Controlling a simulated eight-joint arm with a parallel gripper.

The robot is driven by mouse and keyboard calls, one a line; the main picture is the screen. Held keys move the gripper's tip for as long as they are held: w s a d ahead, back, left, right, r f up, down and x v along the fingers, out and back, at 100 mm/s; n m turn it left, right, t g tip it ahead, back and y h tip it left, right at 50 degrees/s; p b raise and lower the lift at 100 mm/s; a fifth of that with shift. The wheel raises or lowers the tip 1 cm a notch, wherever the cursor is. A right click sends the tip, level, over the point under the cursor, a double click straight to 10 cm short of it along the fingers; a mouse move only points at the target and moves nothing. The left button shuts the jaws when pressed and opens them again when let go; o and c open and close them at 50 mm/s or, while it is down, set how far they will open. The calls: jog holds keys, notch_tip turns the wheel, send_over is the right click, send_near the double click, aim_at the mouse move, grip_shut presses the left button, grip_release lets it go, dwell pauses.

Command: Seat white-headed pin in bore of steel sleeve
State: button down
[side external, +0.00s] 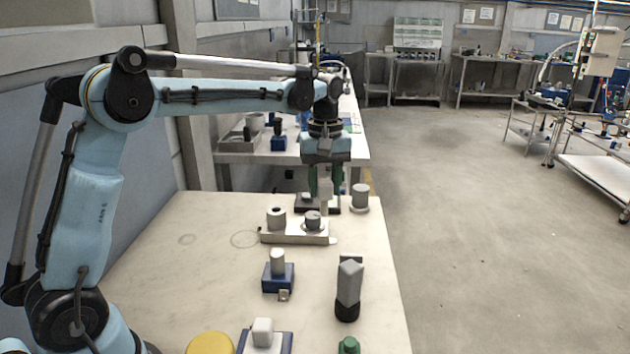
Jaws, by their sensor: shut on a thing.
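My gripper (325,187) points down over the far part of the pale table, with its green fingers on either side of a narrow pale piece (325,198). It is shut on this piece, which looks like the white-headed pin; its head is mostly hidden between the fingers. A short grey steel sleeve (312,224) stands on the right part of a light block (285,238), just below and slightly left of the held piece. I cannot tell whether the piece's lower end touches or enters a bore. Another grey hollow cylinder (276,218) stands on the block's left part.
Nearer stand blue holders (279,281) with white-topped pieces, a grey-and-black upright piece (348,285), a yellow round thing (210,344) and a green knob (349,345).

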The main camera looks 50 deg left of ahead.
jog(key=s+a+r+n, duration=0.1)
jog(key=a+r, duration=0.1)
jog(key=a, duration=0.4)
jog(key=s+a+r+n, duration=0.2)
jog(key=a+r, duration=0.1)
jog(key=a, duration=0.4)
jog(key=shift+s+a+r+n, duration=0.25)
jog(key=shift+n, duration=0.05)
send_over(277, 228)
jog(key=w+a, duration=0.1)
jog(key=a, duration=0.1)
jog(key=shift+w+f, duration=0.15)
jog(key=shift+f, duration=2.35)
jog(key=shift+f, duration=0.2)
jog(key=shift+f, duration=1.5)
jog(key=shift+f, duration=2.35)
